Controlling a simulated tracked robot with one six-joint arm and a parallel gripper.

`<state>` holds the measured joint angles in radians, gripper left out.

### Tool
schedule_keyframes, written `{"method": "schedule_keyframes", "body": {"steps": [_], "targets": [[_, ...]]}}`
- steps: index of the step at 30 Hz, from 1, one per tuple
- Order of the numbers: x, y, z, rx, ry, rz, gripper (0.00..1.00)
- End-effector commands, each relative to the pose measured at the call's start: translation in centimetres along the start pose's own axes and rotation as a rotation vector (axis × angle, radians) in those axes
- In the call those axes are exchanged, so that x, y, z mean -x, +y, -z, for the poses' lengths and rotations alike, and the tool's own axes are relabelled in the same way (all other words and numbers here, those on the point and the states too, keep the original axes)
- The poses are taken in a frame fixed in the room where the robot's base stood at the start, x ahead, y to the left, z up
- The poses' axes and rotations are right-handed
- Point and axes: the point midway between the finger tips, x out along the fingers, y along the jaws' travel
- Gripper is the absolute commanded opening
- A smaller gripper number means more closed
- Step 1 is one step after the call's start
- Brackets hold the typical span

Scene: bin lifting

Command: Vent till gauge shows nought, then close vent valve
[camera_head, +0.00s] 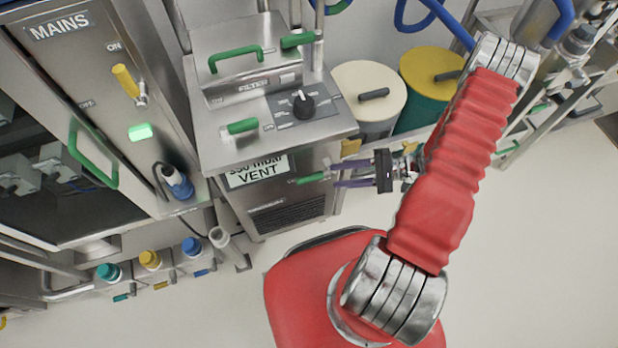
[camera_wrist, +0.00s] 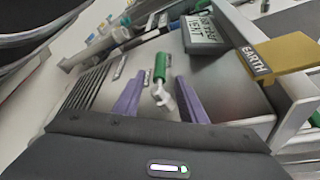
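The vent valve's green handle (camera_head: 312,178) sticks out from the front of the steel cabinet, below and right of the white VENT sign (camera_head: 258,172). The sign carries an mbar reading whose digits are partly cut off by the cabinet edge; it looks like 350 or 330. My gripper (camera_head: 337,178) is close to the handle from the right. In the wrist view, the purple fingers of my gripper (camera_wrist: 158,84) are apart, with the green handle (camera_wrist: 160,66) and its metal stem between and ahead of them. I cannot tell whether they touch it. The sign (camera_wrist: 205,32) shows there tilted, its digits unreadable.
A black knob (camera_head: 303,104) and green handles are on the cabinet top above the valve. A yellow EARTH block (camera_wrist: 285,55) is right of the valve in the wrist view. The MAINS panel (camera_head: 70,60) stands left; drums (camera_head: 370,85) stand behind. The floor at right is clear.

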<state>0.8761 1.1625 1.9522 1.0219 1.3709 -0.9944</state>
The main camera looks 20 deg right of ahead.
Motion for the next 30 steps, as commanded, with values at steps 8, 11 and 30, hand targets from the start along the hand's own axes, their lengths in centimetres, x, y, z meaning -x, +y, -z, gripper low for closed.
{"method": "schedule_keyframes", "body": {"steps": [8, 11, 30], "targets": [[-4.2, 0.0, -0.1, -0.001, -0.003, -0.002, 0.38], [-5.6, 0.0, -0.1, -0.001, -0.003, -0.002, 0.38], [-10.0, 0.0, 0.0, 0.0, 0.001, 0.0, 0.38]]}}
